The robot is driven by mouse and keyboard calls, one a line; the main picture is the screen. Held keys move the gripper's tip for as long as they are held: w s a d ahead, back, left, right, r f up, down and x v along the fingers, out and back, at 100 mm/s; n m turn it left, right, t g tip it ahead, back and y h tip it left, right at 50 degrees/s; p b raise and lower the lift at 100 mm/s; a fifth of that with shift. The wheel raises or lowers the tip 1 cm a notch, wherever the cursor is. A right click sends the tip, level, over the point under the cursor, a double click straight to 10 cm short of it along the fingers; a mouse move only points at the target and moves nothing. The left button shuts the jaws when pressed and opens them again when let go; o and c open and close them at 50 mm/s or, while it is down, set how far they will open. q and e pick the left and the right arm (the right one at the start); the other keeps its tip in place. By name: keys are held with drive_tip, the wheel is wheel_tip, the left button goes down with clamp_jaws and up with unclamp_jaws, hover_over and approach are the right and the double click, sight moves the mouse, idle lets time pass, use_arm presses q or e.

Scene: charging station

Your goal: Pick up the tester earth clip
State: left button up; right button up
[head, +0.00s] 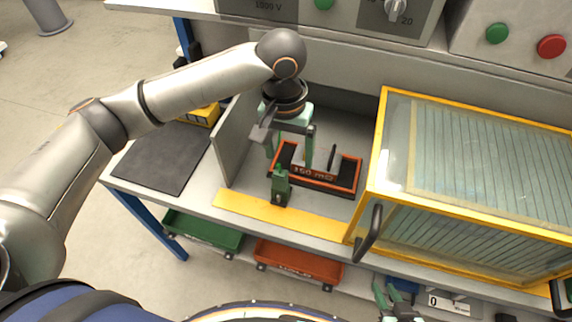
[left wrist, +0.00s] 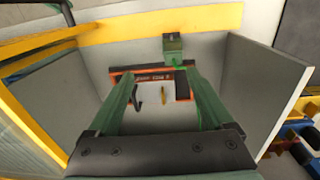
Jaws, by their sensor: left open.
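A green clip-like piece (head: 281,187), which I take to be the tester earth clip, stands upright at the front edge of the orange-framed tester (head: 355,189), by the yellow strip. The tester shows "150 mΩ". The green piece also shows in the left wrist view (left wrist: 173,44), beyond the fingertips. My left gripper (head: 289,160) points down over the tester, behind the green piece. Its green fingers are apart with nothing between them, as the left wrist view shows (left wrist: 159,76). Part of my right gripper (head: 394,297) shows at the bottom edge; its jaws are unclear.
A grey partition (head: 234,138) stands left of the tester. A yellow-framed clear cabinet (head: 480,112) with a black handle stands close on the right. A dark mat (head: 158,157) lies at left. Green (head: 202,231) and orange (head: 298,263) bins sit below the bench.

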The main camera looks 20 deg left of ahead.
sight(280, 181)
use_arm(q)
drive_tip(key=shift+w+a+r, duration=0.35)
drive_tip(key=shift+a+r, duration=0.1)
drive_tip(key=shift+a, duration=0.05)
drive_tip(key=shift+a+f+y, duration=0.1)
drive_tip(key=shift+f+y, duration=0.05)
drive_tip(key=shift+y, duration=0.15)
wheel_tip(280, 181, down, 7)
drive_tip(key=shift+s+r, duration=0.1)
drive_tip(key=f, duration=0.4)
drive_tip(key=shift+s+a+f, duration=0.15)
drive_tip(key=shift+s+a, duration=0.15)
drive_tip(key=shift+a, duration=0.05)
drive_tip(key=shift+f, duration=0.45)
clamp_jaws()
